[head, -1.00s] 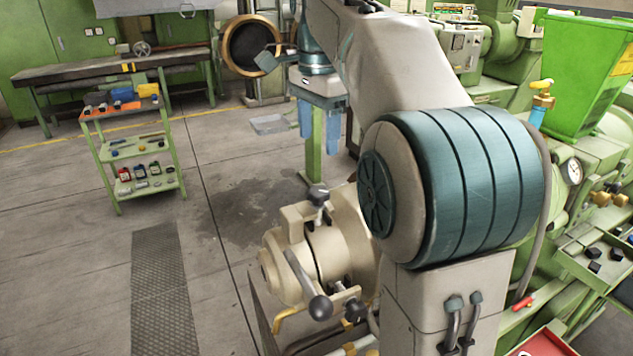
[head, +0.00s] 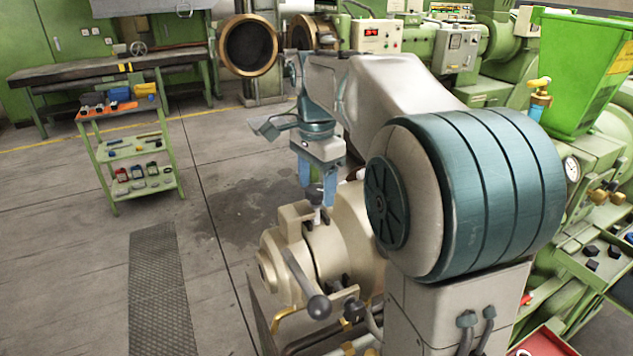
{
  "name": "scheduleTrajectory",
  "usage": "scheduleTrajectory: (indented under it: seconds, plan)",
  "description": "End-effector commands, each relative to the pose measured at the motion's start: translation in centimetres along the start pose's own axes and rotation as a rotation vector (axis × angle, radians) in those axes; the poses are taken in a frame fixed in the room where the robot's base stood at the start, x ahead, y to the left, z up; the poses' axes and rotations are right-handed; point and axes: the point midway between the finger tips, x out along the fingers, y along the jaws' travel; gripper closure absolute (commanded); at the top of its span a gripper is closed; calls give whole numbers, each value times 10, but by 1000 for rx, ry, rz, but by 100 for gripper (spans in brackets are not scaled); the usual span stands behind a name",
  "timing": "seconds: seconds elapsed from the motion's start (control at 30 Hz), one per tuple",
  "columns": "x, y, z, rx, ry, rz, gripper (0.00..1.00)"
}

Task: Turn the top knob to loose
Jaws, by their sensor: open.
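The top knob (head: 316,215) stands on top of the cream cylindrical extruder head (head: 322,250), in the middle of the head view. Its upper part is hidden by my gripper (head: 316,195), which points down over it. The blue fingers are apart, one to each side of the knob's top. I cannot tell whether they touch it. A lever with a dark ball end (head: 319,307) slants down across the front of the extruder head.
My own arm covers the right middle of the view. Green machinery with a hopper (head: 580,75) stands at right. A green tool cart (head: 135,150) and a workbench (head: 110,70) stand at left. The floor between cart and extruder is clear.

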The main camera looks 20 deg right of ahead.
Motion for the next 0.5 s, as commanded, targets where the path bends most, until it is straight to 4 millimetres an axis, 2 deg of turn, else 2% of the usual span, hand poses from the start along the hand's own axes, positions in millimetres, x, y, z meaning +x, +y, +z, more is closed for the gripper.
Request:
scheduleTrajectory:
  seconds: [0.03, 0.07, 0.2, 0.5]
  plan:
    - [0, 0, 0, 0, 0, 0, 37]
    - [0, 0, 0, 0, 0, 0, 42]
    - [0, 0, 0, 0, 0, 0, 81]
    - [0, 0, 0, -20, 0, 0, 82]
